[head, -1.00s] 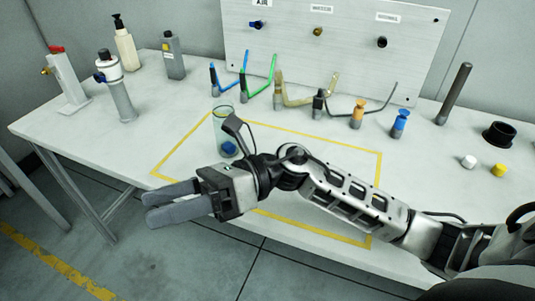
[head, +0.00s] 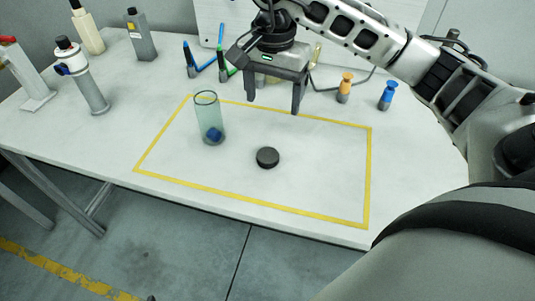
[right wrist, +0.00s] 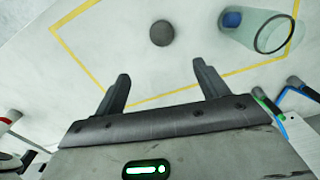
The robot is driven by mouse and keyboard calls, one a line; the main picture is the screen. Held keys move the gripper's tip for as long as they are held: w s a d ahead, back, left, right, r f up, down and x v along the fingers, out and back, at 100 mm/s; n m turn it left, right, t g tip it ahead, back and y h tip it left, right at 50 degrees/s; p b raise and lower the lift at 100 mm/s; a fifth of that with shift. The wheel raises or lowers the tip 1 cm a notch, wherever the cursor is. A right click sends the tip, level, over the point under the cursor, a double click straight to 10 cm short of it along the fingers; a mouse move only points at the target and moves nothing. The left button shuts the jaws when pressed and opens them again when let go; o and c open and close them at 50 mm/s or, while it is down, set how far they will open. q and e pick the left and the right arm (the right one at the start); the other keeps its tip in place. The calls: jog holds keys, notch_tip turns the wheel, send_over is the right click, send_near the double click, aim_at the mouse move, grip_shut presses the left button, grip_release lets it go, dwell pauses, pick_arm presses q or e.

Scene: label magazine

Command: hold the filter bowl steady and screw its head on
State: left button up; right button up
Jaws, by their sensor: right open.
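A clear, greenish open-topped cylinder, which looks like the filter bowl (head: 208,112), stands upright inside the yellow outline with a blue piece (head: 214,134) at its bottom. A round dark disc, possibly the head (head: 268,157), lies flat on the table to its right. Both show in the right wrist view, the disc (right wrist: 162,33) near the top middle and the bowl (right wrist: 268,32) at the upper right. My right gripper (head: 272,105) is open and empty, fingers down, above the table behind the disc and right of the bowl. My left gripper is out of view.
The yellow outline (head: 371,175) bounds a mostly clear work area. A white-and-grey canister (head: 88,85), a grey bottle (head: 142,38) and a pump bottle (head: 88,28) stand at the left. Orange (head: 345,87) and blue (head: 388,96) fittings stand at the back right.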

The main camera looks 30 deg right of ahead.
send_over(268, 155)
jog(key=f, duration=0.6)
jog(key=d+f, duration=0.1)
jog(key=f, duration=0.3)
jog(key=shift+p, duration=0.35)
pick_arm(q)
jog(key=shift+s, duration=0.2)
pick_arm(e)
jog(key=shift+a+f, duration=0.15)
jog(key=shift+f, duration=0.2)
jog(key=f, duration=0.1)
jog(key=f+p, duration=0.1)
jog(key=f, duration=0.1)
jog(key=shift+a+f, duration=0.3)
jog(key=shift+a, duration=0.05)
jog(key=shift+f, duration=0.5)
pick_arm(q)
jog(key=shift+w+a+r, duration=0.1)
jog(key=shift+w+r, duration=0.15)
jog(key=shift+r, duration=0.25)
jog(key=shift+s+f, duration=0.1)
pick_arm(e)
jog(key=c, duration=1)
